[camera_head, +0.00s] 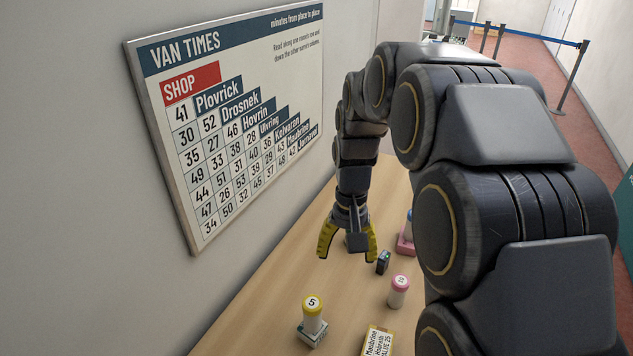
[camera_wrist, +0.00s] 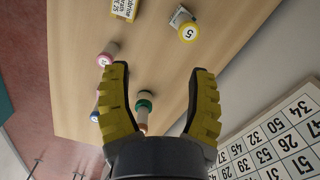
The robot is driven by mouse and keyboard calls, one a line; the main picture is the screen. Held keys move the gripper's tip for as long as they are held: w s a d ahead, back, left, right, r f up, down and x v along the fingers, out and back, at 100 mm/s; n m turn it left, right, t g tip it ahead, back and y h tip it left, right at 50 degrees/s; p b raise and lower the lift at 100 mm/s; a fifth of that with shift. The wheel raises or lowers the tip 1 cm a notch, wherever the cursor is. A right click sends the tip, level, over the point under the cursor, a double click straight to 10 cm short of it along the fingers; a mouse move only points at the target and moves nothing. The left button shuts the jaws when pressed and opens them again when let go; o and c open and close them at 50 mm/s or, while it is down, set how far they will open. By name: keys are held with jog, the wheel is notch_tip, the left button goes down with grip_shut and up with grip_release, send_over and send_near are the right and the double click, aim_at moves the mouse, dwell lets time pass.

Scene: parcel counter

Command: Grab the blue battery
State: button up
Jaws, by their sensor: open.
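A blue-and-white cylinder (camera_head: 409,226), which looks like the blue battery, stands on a pink base (camera_head: 403,246) in the head view, partly hidden by my arm. In the wrist view a small bit of the blue item (camera_wrist: 95,115) shows at the left, outside my left finger and partly hidden by it. My gripper (camera_head: 347,257) is open above the table, left of the blue item in the head view. In the wrist view my gripper (camera_wrist: 160,75) has its fingers wide apart, with nothing between the tips. A green-topped cylinder (camera_wrist: 145,103) shows deeper between the fingers.
A yellow-topped cylinder (camera_head: 313,314) marked 5 stands on a small base at the front. A pink cylinder (camera_head: 398,292), a small dark item (camera_head: 383,262) and a yellow-edged label card (camera_head: 378,342) are nearby. A wall sign (camera_head: 240,110) is at left. Bare table (camera_head: 262,290) lies left of the gripper.

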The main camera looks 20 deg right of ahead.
jog(key=w+d+f+m, duration=0.3)
jog(key=w+d+f, duration=0.7)
jog(key=m+t, duration=0.1)
jog(key=m, duration=0.2)
send_over(385, 255)
jog(key=f, duration=0.8)
jog(key=shift+s+a, duration=0.25)
jog(key=shift+s, duration=0.15)
notch_tip(385, 255, down, 3)
jog(key=shift+r, duration=0.15)
jog(key=shift+w+d+f, duration=0.1)
jog(key=shift+w+f, duration=0.1)
jog(key=shift+f, duration=1.1)
jog(key=shift+w+d+f, duration=0.1)
jog(key=shift+w+f, duration=0.1)
jog(key=shift+f, duration=1.1)
grip_shut()
